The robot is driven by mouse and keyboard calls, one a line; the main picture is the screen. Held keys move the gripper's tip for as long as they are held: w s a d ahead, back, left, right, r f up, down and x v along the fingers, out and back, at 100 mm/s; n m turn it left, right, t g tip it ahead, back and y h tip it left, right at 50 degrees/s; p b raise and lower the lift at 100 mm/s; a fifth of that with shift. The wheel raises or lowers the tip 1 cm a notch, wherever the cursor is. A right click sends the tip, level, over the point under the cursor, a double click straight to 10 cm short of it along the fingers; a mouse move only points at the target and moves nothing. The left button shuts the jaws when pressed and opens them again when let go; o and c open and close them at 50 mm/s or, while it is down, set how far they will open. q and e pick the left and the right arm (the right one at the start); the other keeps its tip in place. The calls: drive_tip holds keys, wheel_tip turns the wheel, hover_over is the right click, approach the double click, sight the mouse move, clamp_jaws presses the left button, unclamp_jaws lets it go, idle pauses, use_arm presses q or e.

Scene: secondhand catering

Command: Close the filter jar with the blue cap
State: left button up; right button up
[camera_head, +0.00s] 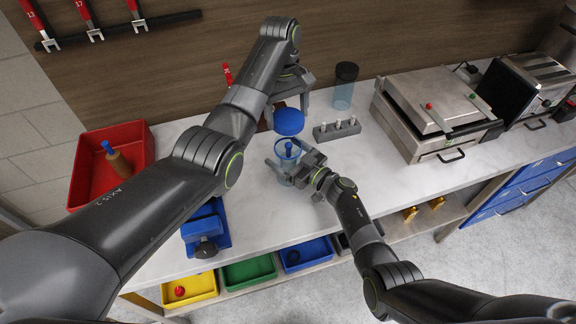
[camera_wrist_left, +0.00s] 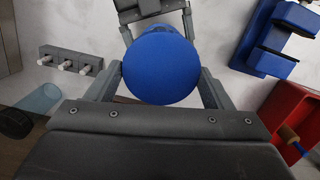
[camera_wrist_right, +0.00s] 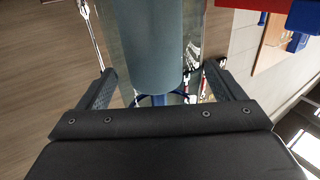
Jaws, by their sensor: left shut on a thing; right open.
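The blue cap (camera_head: 289,122) is held in my left gripper (camera_head: 290,104), above the filter jar. The cap fills the middle of the left wrist view (camera_wrist_left: 160,68), with a finger on each side of it. The filter jar (camera_head: 286,170) is a clear bluish cylinder standing on the worktop, with a blue part showing inside. Its mouth is uncovered, with a gap below the cap. My right gripper (camera_head: 291,165) is open, its fingers on either side of the jar. In the right wrist view a bluish-grey cylinder (camera_wrist_right: 150,45) shows between the spread fingers; contact is unclear.
A clear jar with a black cap (camera_head: 345,84) and a grey rack with white pegs (camera_head: 337,131) stand behind to the right. A metal press (camera_head: 425,115) is farther right. A red bin (camera_head: 82,170) and a blue fixture (camera_head: 205,231) are left. The worktop's right front is clear.

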drive_tip(key=c, duration=1.5)
use_arm(q)
hover_over(289, 144)
drive_tip(key=shift+w+a+f, duration=0.1)
drive_tip(key=shift+a+f, duration=0.05)
drive_tip(key=shift+f, duration=1.1)
drive_tip(key=shift+a+f, duration=0.1)
drive_tip(key=shift+f, duration=1.15)
drive_tip(key=shift+f, duration=0.1)
drive_tip(key=shift+f, duration=0.75)
drive_tip(key=shift+f, duration=0.6)
